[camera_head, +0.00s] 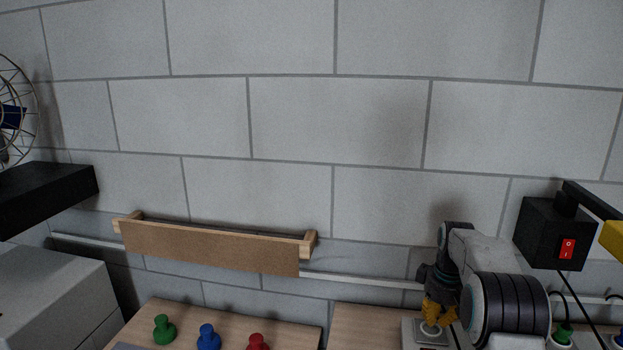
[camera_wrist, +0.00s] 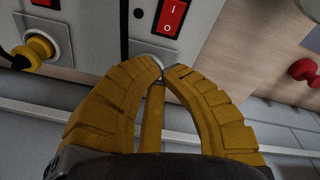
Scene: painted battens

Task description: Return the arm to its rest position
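My gripper (camera_head: 436,325) is at the lower right of the head view, pointing down over a grey panel (camera_head: 409,336) on the wooden bench. In the wrist view, its yellow fingers (camera_wrist: 166,66) have their tips drawn together. No object shows between them. A small pale metal part shows right behind the tips; I cannot tell whether they touch it. A red rocker switch (camera_wrist: 172,18) on a grey plate lies just beyond the tips.
Green (camera_head: 164,330), blue (camera_head: 208,336) and red (camera_head: 257,342) pegs stand left on the bench. A brown board (camera_head: 208,248) is on the wall. A black switch box (camera_head: 551,233) is at right.

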